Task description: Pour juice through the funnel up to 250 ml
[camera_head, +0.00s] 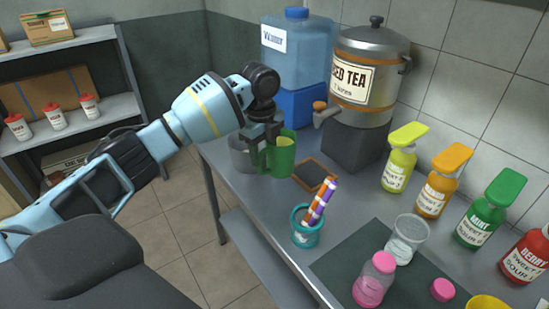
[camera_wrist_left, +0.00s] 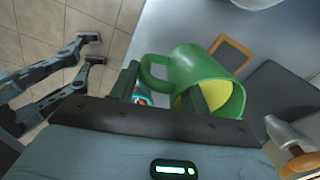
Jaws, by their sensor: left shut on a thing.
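My left gripper (camera_head: 266,136) is shut on a green mug (camera_head: 281,158) with a yellow inside. The mug is near the back left of the table and looks about upright; I cannot tell whether it touches the table. In the left wrist view the green mug (camera_wrist_left: 190,68) has its handle between the fingers of my left gripper (camera_wrist_left: 163,95). A clear cup (camera_head: 407,240) stands at the front right. A yellow round thing (camera_head: 487,302) is cut off at the bottom edge; I cannot tell whether it is the funnel.
An iced tea dispenser (camera_head: 370,75) and a blue water container (camera_head: 297,50) stand at the back. A teal cup (camera_head: 306,232) with striped sticks, a pink bottle (camera_head: 374,282) and several squeeze bottles (camera_head: 437,185) occupy the table. A dark mat (camera_head: 345,262) lies at the front.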

